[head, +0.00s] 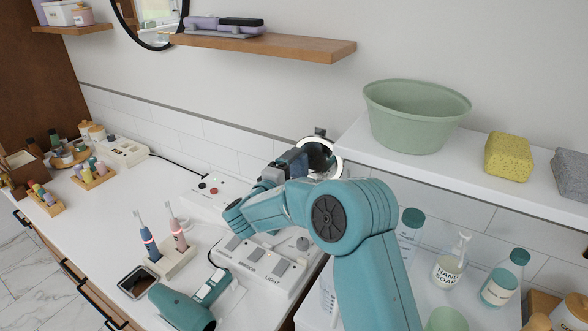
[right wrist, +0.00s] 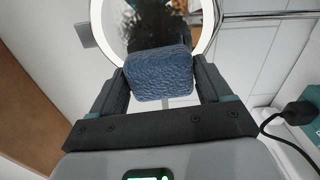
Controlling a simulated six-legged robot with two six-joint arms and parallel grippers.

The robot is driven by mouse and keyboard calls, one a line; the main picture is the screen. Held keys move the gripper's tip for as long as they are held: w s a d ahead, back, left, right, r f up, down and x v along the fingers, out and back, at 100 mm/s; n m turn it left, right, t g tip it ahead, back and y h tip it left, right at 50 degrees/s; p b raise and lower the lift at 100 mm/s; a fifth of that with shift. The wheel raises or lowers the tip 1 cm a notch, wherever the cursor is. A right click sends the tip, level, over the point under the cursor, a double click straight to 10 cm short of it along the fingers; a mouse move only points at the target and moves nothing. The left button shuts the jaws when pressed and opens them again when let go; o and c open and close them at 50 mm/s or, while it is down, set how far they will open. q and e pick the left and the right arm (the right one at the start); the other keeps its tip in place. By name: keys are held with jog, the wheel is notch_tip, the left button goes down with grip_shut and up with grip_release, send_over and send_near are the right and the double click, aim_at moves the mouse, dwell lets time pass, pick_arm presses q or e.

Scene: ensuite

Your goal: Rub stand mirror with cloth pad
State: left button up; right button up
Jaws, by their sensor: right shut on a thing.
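My right gripper (right wrist: 160,82) is shut on a blue textured cloth pad (right wrist: 160,73). In the right wrist view the pad sits between both fingers, in front of the round stand mirror (right wrist: 137,30) with its bright white rim. I cannot tell whether the pad touches the glass. In the head view the stand mirror (head: 329,160) stands by the tiled wall, partly hidden behind my right gripper (head: 297,160) and arm. The pad is hardly distinguishable there. My left gripper is not in view.
A white switch panel (head: 262,265) lies below my right arm. Toothbrushes in a holder (head: 172,262) and a teal hair dryer (head: 182,308) are to the left. A shelf with a green basin (head: 415,120) and bottles (head: 450,268) are to the right. The counter's left middle is mostly clear.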

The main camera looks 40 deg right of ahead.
jog(key=shift+b+x, duration=0.4)
jog(key=shift+x, duration=0.55)
